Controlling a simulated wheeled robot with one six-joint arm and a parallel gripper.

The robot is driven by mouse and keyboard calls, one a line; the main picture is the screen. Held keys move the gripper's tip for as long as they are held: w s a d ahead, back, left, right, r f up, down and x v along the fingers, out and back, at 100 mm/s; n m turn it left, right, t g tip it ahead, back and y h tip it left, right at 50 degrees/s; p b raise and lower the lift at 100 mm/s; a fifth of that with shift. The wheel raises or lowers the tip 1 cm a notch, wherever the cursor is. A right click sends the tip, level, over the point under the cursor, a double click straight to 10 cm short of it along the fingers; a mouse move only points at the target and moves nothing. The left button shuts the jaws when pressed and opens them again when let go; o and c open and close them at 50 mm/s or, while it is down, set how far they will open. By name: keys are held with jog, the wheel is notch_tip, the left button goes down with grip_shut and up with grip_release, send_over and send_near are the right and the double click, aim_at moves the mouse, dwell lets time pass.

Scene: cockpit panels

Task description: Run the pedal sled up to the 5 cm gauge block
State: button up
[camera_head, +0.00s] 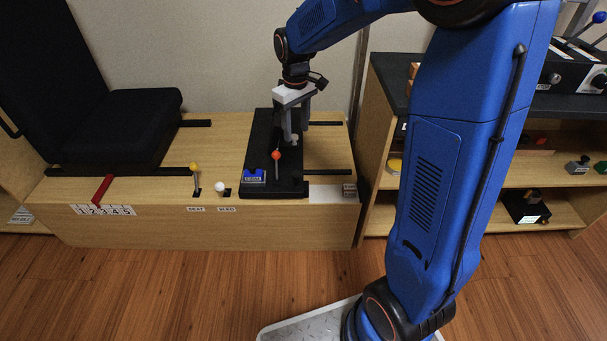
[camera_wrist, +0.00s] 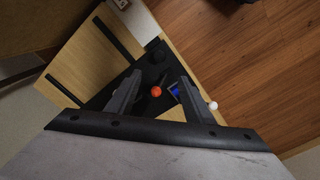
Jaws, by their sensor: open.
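The black pedal sled (camera_head: 262,190) lies on the wooden platform, with a lever with an orange-red ball (camera_head: 276,155) standing on it. My gripper (camera_head: 291,140) is over the sled's middle, pointing down, open and empty. In the wrist view, the orange ball (camera_wrist: 156,91) shows between my fingers (camera_wrist: 158,88), with no clear contact. A blue labelled block (camera_head: 254,175) sits at the sled's front left.
A white-knobbed lever (camera_head: 219,187) and a yellow-knobbed lever (camera_head: 195,169) stand left of the sled. The black seat (camera_head: 125,125) is farther left, with a red pointer (camera_head: 103,188) by a number scale (camera_head: 103,210). A shelf unit (camera_head: 375,150) stands right, partly behind my arm.

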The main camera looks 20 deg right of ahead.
aim_at(297, 174)
jog(key=f, duration=1.8)
jog(key=shift+w+f, duration=0.35)
